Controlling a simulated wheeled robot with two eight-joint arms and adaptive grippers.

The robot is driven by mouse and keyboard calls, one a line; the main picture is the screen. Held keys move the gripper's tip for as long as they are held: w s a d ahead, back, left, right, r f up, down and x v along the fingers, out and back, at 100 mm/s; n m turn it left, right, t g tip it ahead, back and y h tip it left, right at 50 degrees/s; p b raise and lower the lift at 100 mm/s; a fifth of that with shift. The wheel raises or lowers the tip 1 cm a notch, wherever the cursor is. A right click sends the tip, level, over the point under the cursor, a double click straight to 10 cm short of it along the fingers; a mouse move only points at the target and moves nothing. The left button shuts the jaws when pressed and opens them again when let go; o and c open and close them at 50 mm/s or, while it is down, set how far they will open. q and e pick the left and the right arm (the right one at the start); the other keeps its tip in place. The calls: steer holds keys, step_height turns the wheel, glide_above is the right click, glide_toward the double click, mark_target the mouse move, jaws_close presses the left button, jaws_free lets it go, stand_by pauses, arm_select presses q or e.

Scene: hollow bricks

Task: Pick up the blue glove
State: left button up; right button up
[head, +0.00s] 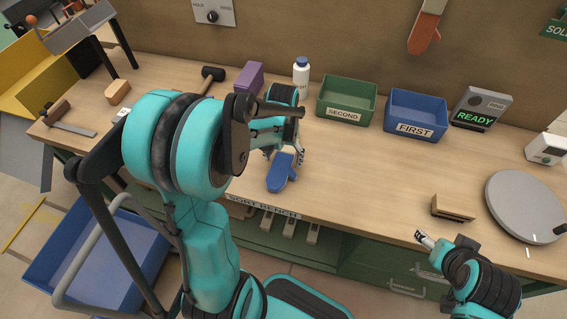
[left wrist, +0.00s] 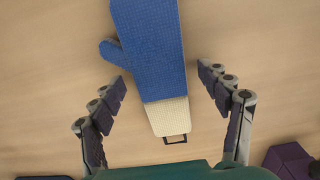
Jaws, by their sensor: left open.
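The blue glove (head: 281,173) lies flat on the wooden workbench, near its front edge. In the left wrist view the glove (left wrist: 152,50) shows its thumb to the left and a cream cuff with a dark loop at its lower end. My left gripper (head: 284,154) is over the cuff end of the glove. In the left wrist view its fingers (left wrist: 162,95) are spread wide on both sides of the glove, apart from it, and hold nothing. My right gripper (head: 424,240) is at the bench's front edge at the right, away from the glove; its finger opening is not clear.
A green bin (head: 346,100) marked SECOND and a blue bin (head: 415,113) marked FIRST stand at the back. A white bottle (head: 301,74), a purple block (head: 249,77) and a mallet (head: 211,77) are behind my left arm. A wooden block (head: 452,208) and grey disc (head: 525,205) sit at right.

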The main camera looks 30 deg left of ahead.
mark_target(283, 160)
arm_select(q)
steer(key=c, duration=1.3)
steer(key=shift+r, duration=0.1)
step_height(283, 160, up, 4)
steer(key=shift+r+p, duration=0.1)
steer(key=shift+p, duration=1.05)
steer(key=w+d+r+p, duration=0.1)
steer(key=d+r, duration=0.1)
steer(key=d, duration=0.1)
steer(key=w+d+r+p, duration=0.1)
steer(key=w+d+r, duration=0.1)
steer(key=d, duration=0.2)
steer(key=w+d+r+p, duration=0.1)
steer(key=w+d+r, duration=0.1)
steer(key=d, duration=0.1)
steer(key=shift+w+d+r, duration=0.15)
steer(key=shift+w+r, duration=0.05)
steer(key=shift+r, duration=0.15)
